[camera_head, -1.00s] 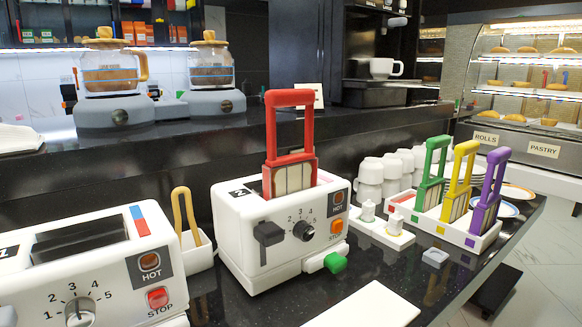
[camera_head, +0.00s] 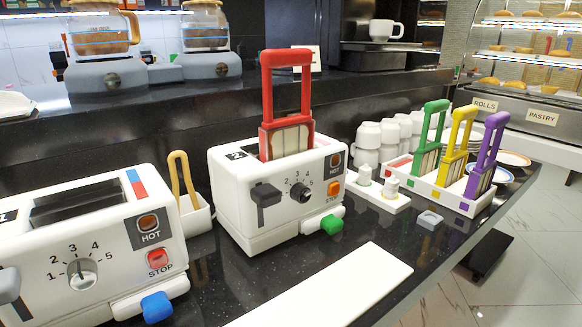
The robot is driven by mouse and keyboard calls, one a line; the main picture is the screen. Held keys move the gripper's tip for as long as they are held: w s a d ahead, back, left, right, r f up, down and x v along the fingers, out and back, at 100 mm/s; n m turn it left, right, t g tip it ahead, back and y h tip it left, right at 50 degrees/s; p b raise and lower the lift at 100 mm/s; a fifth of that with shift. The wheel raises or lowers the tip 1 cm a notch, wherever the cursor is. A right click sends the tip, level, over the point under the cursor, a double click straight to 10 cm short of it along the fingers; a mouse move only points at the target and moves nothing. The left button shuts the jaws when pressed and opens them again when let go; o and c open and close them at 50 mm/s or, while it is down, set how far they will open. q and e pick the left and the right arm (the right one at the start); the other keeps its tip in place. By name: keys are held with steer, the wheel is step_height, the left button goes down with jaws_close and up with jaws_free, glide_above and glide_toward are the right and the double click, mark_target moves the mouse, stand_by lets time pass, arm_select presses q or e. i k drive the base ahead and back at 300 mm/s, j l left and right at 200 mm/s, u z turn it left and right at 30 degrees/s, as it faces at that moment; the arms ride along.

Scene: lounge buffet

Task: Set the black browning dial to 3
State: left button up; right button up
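The black browning dial (camera_head: 300,194) is a round knob on the front of the white toaster (camera_head: 228,205) in the middle. Numbers run in an arc around it, with 3 above the knob. The knob's pointer is too small to read with certainty. Left of the dial is a black lever (camera_head: 265,196); right of it are an orange stop button (camera_head: 334,188) and a HOT light (camera_head: 336,160). A red-handled rack (camera_head: 287,100) with bread stands in the toaster's slot. Neither of my grippers is in view.
A second white toaster (camera_head: 100,262) with a silver dial (camera_head: 83,273) stands at the left. A white board (camera_head: 330,290) lies in front on the black counter. A tray (camera_head: 440,192) with green, yellow and purple racks, and several white cups (camera_head: 368,140), stand to the right.

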mark_target(299, 193)
steer(key=k+l+z, duration=0.55)
steer(key=k+l, duration=0.15)
steer(key=l, duration=0.15)
